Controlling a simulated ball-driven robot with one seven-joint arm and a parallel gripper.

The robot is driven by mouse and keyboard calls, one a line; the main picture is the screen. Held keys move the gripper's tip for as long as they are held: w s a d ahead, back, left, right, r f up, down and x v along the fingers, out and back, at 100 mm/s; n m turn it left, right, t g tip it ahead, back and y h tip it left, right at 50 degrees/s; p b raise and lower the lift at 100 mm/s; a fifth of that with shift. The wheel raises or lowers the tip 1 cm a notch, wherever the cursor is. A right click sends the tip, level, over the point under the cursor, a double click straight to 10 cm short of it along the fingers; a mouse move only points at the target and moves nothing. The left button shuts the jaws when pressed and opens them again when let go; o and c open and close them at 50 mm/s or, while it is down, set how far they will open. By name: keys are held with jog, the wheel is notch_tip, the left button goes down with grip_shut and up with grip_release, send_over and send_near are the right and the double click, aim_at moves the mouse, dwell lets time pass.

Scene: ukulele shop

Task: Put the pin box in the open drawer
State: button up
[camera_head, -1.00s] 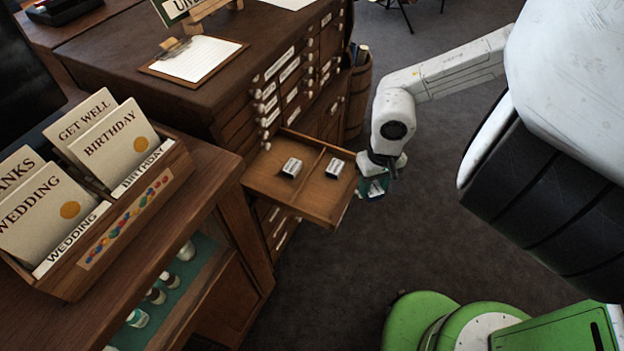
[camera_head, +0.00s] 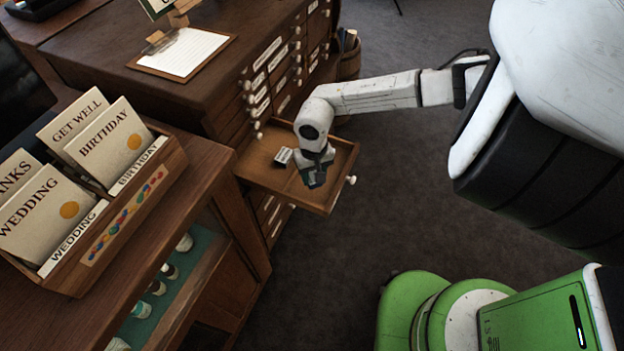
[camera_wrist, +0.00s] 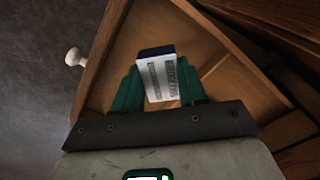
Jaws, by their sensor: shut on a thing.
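The open drawer (camera_head: 259,178) is pulled out from the dark wooden cabinet, and it also shows in the wrist view (camera_wrist: 104,45). My gripper (camera_head: 314,180) is over the drawer. In the wrist view its green fingers (camera_wrist: 158,90) are shut on a small box with a white printed label and dark edge (camera_wrist: 158,72), which looks like the pin box. The head view does not show clearly how high it is held. My arm hides part of the drawer's inside.
A counter on the left carries a wooden card rack (camera_head: 125,215). A clipboard (camera_head: 182,53) lies on the cabinet top. Small shut drawers with white knobs (camera_head: 256,126) line the cabinet front. The floor (camera_head: 400,200) right of the drawer is clear.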

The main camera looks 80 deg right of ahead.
aim_at(312, 176)
jog(key=shift+w+f, duration=0.15)
jog(key=shift+f, duration=0.75)
jog(key=shift+w+f, duration=0.1)
jog(key=shift+f, duration=0.75)
jog(key=shift+f, duration=0.15)
jog(key=o, duration=1)
notch_tip(312, 176, up, 12)
jog(key=shift+r+b, duration=0.15)
jog(key=shift+b, duration=0.15)
